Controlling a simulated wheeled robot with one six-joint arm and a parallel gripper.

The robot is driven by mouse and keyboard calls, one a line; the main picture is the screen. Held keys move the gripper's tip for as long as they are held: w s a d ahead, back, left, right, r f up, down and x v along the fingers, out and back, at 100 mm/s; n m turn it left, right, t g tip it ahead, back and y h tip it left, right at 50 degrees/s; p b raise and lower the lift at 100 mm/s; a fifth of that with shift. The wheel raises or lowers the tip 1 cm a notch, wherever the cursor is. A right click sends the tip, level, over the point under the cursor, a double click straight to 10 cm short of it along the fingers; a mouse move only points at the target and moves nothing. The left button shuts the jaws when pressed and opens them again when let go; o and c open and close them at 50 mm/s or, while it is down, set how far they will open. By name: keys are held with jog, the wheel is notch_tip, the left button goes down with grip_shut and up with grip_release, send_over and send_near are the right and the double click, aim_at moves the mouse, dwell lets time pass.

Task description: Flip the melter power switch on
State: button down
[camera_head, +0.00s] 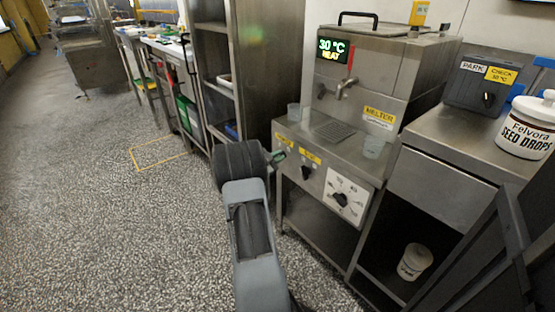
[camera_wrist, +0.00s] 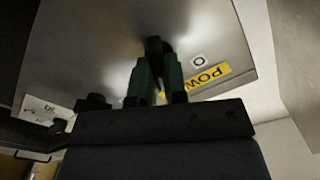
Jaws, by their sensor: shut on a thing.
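The melter (camera_head: 360,85) is a steel machine with a yellow MELTER label and a green display reading 30 °C HEAT. Its power switch is a dark knob (camera_wrist: 153,46) on the steel front panel, beside a yellow label (camera_wrist: 208,78) whose visible letters read POW and a small white O mark (camera_wrist: 198,60). My gripper (camera_wrist: 157,72) has its green fingers closed on this knob. In the head view my gripper (camera_head: 278,157) is at the left end of the melter's front panel and hides the switch. The switch's exact setting cannot be told.
A second black knob (camera_head: 306,172) and a white-faced dial (camera_head: 343,199) sit to the right on the same panel. A PARK/CHECK box (camera_head: 487,82) and a white SEED DROPS jar (camera_head: 528,130) are on the right counter. The floor at left is open.

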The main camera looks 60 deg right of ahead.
dwell(0.4)
jog(key=c, duration=1.2)
grip_release()
jog(key=shift+o, duration=0.2)
jog(key=shift+a, duration=0.1)
jog(key=p+v, duration=0.3)
jog(key=v, duration=1)
jog(key=shift+w+a+p, duration=0.2)
jog(key=shift+a+p, duration=0.1)
jog(key=shift+p, duration=0.1)
